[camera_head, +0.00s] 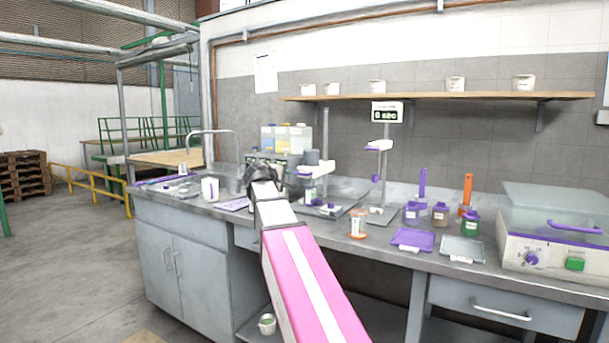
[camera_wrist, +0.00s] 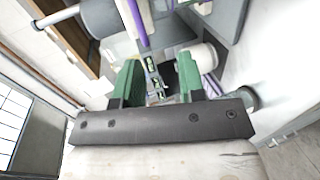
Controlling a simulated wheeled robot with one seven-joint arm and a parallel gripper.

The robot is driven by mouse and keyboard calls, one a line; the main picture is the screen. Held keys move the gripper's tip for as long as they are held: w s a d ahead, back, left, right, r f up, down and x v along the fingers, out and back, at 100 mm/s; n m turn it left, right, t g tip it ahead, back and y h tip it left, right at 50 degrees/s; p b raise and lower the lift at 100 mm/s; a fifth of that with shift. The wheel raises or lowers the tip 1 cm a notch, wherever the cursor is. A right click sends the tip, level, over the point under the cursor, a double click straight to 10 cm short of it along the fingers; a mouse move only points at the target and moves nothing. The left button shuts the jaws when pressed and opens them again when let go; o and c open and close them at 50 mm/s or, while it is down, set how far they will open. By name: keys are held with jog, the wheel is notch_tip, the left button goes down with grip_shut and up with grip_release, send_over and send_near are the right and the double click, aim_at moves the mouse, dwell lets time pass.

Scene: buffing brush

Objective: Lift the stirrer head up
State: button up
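The stirrer head (camera_head: 316,168), white with purple parts and a grey motor, sits on an upright post above its base (camera_head: 322,208) on the bench. My gripper (camera_head: 262,176) is just left of the stirrer head, apart from it in the head view. The wrist view shows its two green finger pads spread wide, with nothing clearly held between them (camera_wrist: 158,66). At the top left of the wrist view, a grey cylinder and a white part with a purple strip (camera_wrist: 138,22) look like the stirrer head, seen close and cut off.
A second post with a white and purple head (camera_head: 379,146) stands right of the stirrer, under a timer sign (camera_head: 387,112). A bottle rack (camera_head: 286,140) is behind my gripper. An orange-labelled jar (camera_head: 358,224), purple tray (camera_head: 413,239) and buffing machine (camera_head: 553,228) line the right.

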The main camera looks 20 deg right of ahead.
aim_at(300, 174)
jog(key=w+d, duration=0.2)
jog(key=d, duration=0.1)
jog(key=w+d, duration=0.2)
jog(key=d, duration=0.1)
jog(key=w+d, duration=0.3)
dwell(0.4)
grip_shut()
